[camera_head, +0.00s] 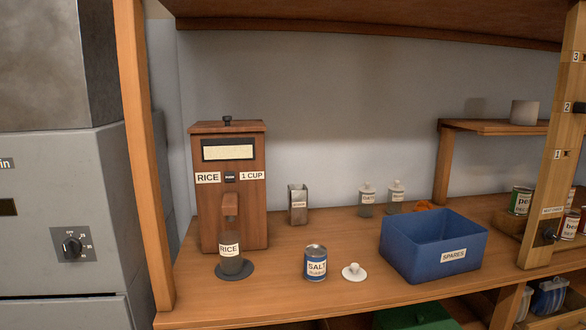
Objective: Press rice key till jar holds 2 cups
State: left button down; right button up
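A brown wooden rice dispenser (230,218) stands at the left of the wooden shelf. It has a small window near its top, a RICE label, a small dark key (230,177) and a 1 CUP label in a row. Under its spout (230,205) a jar labelled RICE (230,264) stands upright on a dark round base (236,276). The jar looks dark, and I cannot tell how much rice it holds. Neither of my grippers is in view.
A blue SPARES bin (415,262) is farther right. A metal holder (298,206) and glass jars (367,196) stand behind. A wooden post (146,160) bounds the left side.

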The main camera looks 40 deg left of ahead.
aim_at(230, 177)
jog(key=i+l+u, duration=0.25)
jog(key=i+u, duration=0.25)
jog(key=i+l+u, duration=0.8)
jog(key=l+u, duration=0.15)
jog(key=i+l+u, duration=0.2)
jog(key=l+u, duration=0.25)
jog(key=l, duration=0.25)
